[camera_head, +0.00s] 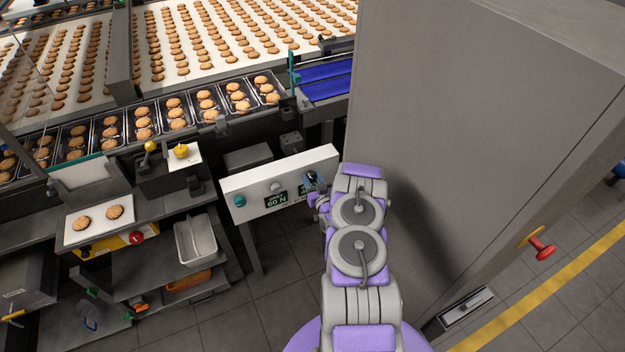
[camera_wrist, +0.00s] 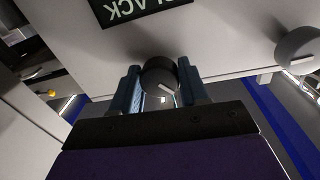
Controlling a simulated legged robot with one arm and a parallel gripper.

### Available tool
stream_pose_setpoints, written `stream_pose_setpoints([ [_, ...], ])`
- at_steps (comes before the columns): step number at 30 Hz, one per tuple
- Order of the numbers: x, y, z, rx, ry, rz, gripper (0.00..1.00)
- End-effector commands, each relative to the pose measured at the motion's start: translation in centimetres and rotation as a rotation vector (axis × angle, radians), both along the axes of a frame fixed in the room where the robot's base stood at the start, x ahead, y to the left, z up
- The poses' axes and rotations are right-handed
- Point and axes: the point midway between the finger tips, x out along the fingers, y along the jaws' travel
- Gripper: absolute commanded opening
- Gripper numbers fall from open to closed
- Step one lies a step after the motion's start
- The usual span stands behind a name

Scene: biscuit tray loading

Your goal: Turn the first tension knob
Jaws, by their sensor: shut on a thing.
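A white control panel (camera_head: 254,187) stands beside the tall grey cabinet. It carries a dark knob (camera_head: 312,175) at its right, a pale grey knob (camera_head: 276,186) in the middle and a teal knob (camera_head: 239,200) at the left. My gripper (camera_head: 313,185) is at the dark knob. In the wrist view the two blue fingers of my gripper (camera_wrist: 159,80) are shut on the dark knob (camera_wrist: 158,72), one on each side. The pale knob (camera_wrist: 298,48) is apart from the fingers there. A dark display, partly cut off, shows letters ending in "LACK".
The grey cabinet (camera_head: 470,120) rises close to the right of my arm. A conveyor with biscuit trays (camera_head: 158,122) lies behind the panel. A shelf unit with a white bin (camera_head: 196,240) stands to the left. A display reading "60 N" (camera_head: 277,199) is on the panel.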

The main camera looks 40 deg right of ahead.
Motion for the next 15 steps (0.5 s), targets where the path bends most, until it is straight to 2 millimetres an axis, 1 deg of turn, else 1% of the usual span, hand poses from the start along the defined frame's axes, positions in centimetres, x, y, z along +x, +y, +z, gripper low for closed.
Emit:
stream_pose_setpoints([
  [1,0.03,0.07,-0.01,0.001,0.000,0.002,0.31],
  [6,0.03,0.02,-0.06,0.002,0.000,0.003,0.15],
  [15,0.03,-0.03,-0.04,0.035,-0.008,0.002,0.14],
])
